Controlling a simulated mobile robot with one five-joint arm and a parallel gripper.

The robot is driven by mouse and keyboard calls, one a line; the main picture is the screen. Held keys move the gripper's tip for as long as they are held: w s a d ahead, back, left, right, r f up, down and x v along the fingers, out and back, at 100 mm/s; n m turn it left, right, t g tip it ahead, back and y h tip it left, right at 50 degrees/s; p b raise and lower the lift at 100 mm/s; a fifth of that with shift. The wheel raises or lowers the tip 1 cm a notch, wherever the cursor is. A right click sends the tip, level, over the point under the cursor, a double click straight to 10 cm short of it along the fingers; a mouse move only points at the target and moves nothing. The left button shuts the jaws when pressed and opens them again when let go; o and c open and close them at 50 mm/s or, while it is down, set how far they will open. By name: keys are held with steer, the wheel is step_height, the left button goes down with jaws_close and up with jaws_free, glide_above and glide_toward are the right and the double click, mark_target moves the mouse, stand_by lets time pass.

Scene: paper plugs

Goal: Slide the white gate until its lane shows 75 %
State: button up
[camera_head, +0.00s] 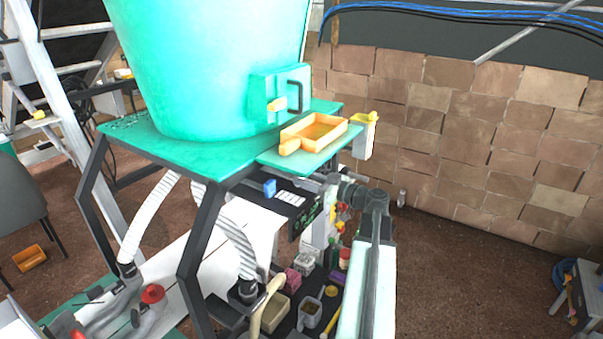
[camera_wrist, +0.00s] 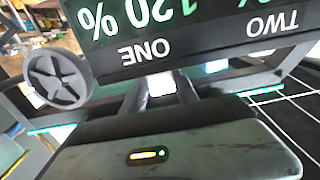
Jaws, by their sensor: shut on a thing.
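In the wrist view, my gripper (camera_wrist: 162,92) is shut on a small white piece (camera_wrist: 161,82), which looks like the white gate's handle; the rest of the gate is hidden. Just beyond it is a dark display panel (camera_wrist: 200,38), seen upside down. Its green readout over the word ONE reads 120 %. My gripper's tips cannot be made out there.
A grey spoked handwheel (camera_wrist: 57,78) stands left of my gripper. In the head view, a large teal hopper (camera_head: 205,70) stands on a teal table with an orange scoop (camera_head: 313,132). Several small bins and jars crowd the bench below.

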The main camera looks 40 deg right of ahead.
steer(key=shift+x, duration=0.8)
stand_by(0.8)
steer(key=o, duration=1.3)
steer(key=shift+c, duration=0.2)
steer(key=shift+s, duration=0.1)
steer(key=shift+v, duration=1.95)
steer(key=v, duration=0.7)
steer(key=shift+s, duration=0.4)
